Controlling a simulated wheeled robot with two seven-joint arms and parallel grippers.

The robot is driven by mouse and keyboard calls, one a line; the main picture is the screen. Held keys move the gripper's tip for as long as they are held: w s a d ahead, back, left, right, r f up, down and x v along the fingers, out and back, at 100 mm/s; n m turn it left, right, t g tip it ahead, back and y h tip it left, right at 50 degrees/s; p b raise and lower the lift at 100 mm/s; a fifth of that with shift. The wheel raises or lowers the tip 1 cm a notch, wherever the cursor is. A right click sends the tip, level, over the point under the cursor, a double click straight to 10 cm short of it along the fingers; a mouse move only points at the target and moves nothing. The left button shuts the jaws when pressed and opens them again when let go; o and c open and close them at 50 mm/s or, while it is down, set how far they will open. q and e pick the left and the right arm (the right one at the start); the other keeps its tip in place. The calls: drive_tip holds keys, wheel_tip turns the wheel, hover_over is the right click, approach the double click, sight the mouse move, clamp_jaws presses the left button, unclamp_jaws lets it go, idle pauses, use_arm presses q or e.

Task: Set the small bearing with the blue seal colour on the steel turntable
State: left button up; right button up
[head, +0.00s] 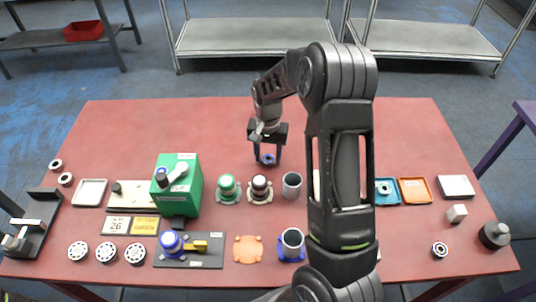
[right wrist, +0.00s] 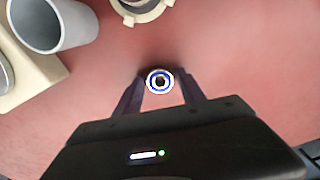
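My right gripper (head: 267,158) is at the far middle of the table, pointing down. It is shut on a small bearing with a blue seal ring (right wrist: 160,81); in the right wrist view the fingertips meet its two sides. The bearing (head: 267,159) also shows in the head view, low between the fingers, over bare red table; its exact height is hard to tell. I cannot pick out the steel turntable for certain; my right arm hides part of the table right of the middle. My left gripper is not in view.
A green-topped fixture (head: 228,188), a dark-topped fixture (head: 260,188) and a grey cup (head: 291,184) stand in front of the gripper. A green machine (head: 178,190) stands at left. A blue tray (head: 386,198) and an orange tray (head: 414,191) lie at right. The table's far strip is clear.

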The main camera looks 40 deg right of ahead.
sight(268, 158)
drive_tip(key=shift+o, duration=0.8)
wheel_tip(268, 158, up, 12)
drive_tip(key=p, duration=0.7)
drive_tip(key=shift+r, duration=0.2)
drive_tip(key=shift+o, duration=0.4)
drive_tip(key=shift+f, duration=0.1)
